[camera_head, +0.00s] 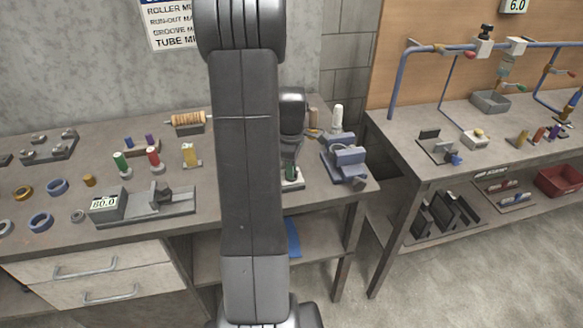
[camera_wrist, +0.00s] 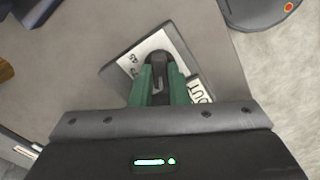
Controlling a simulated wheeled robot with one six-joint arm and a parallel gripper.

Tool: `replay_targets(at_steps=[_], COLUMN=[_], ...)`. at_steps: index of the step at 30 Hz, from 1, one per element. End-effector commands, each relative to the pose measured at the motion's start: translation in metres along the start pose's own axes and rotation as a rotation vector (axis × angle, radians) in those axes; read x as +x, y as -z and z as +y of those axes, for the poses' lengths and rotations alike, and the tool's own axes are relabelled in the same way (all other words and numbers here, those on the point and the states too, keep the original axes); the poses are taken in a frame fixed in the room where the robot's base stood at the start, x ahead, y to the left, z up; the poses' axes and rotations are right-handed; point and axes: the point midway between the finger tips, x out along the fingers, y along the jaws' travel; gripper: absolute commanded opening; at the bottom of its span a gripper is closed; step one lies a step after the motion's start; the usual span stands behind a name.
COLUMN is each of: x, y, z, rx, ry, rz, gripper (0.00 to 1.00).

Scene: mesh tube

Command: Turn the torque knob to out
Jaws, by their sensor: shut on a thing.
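The torque knob (camera_wrist: 156,60) is a dark knob on a small plate with a grey border (camera_wrist: 118,72), seen in the wrist view. The plate carries a white label (camera_wrist: 184,48) with small marks and an "OUT" label (camera_wrist: 203,90) at its right. My gripper (camera_wrist: 158,76) has green fingers, one on each side of the knob, and is shut on it. In the head view my gripper (camera_head: 290,172) is low over the right part of the left bench, partly behind my arm. The fingers hide part of the knob, and I cannot tell which mark it points to.
A blue vise-like device (camera_head: 346,162) stands close to the right of my gripper. A yellow block (camera_head: 191,155) and a gauge reading 80.0 (camera_head: 106,204) lie to the left on the bench (camera_head: 60,165). A gap of floor separates it from the right bench (camera_head: 400,132).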

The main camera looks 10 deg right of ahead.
Motion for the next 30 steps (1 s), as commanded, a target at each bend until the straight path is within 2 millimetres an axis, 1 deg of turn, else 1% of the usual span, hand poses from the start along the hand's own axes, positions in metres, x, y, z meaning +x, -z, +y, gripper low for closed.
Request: replay_targets(at_steps=[7,8,10,11,19,22,26,30], x=[-0.001,-0.001,-0.001,-0.001,-0.001,-0.007,-0.027,-0.059], y=[0.001,0.001,0.0,0.0,0.0,0.0,0.001,0.001], z=[0.001,0.001,0.001,0.001,0.001,0.001,0.001,0.001], rx=[-0.002,-0.002,-0.002,-0.001,0.0,0.0,0.0,0.0], ry=[-0.004,-0.004,-0.004,-0.003,-0.002,-0.004,-0.007,-0.009], rz=[0.001,0.0,0.0,0.0,0.0,0.001,0.002,0.002], gripper=[0.0,0.2,0.34,0.36,0.36,0.36,0.36,0.36])
